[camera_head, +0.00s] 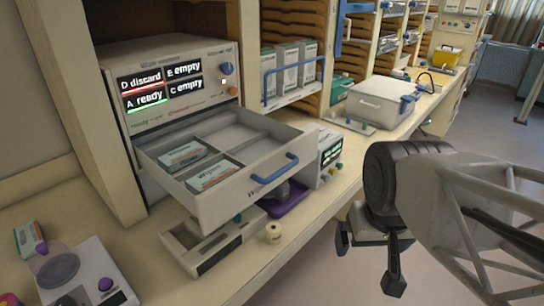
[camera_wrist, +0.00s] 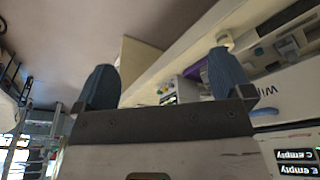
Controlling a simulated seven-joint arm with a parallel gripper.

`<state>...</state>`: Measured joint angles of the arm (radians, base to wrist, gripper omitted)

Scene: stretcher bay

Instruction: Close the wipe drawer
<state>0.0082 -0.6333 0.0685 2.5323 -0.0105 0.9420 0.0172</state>
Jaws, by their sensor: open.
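The wipe drawer (camera_head: 225,197) is pulled far out of the white cabinet unit. It is pale, with a blue bar handle (camera_head: 275,169) on its front, and holds several packs of wipes (camera_head: 212,175) in its compartments. The upside-down wrist view shows part of its lettered front (camera_wrist: 290,92) and the handle (camera_wrist: 266,112) at the right. My gripper (camera_head: 368,264) is open and empty, to the right of the drawer front and apart from it. Its two blue-grey fingers (camera_wrist: 166,82) stand wide apart in the wrist view.
The cabinet unit (camera_head: 180,62) has small lit displays. Under and beside the drawer are a low tray (camera_head: 207,247), a purple pad (camera_head: 286,200), a small round cream object (camera_head: 273,232) and a small display device (camera_head: 328,158). A white case (camera_head: 382,103) stands further back. The floor by my gripper is clear.

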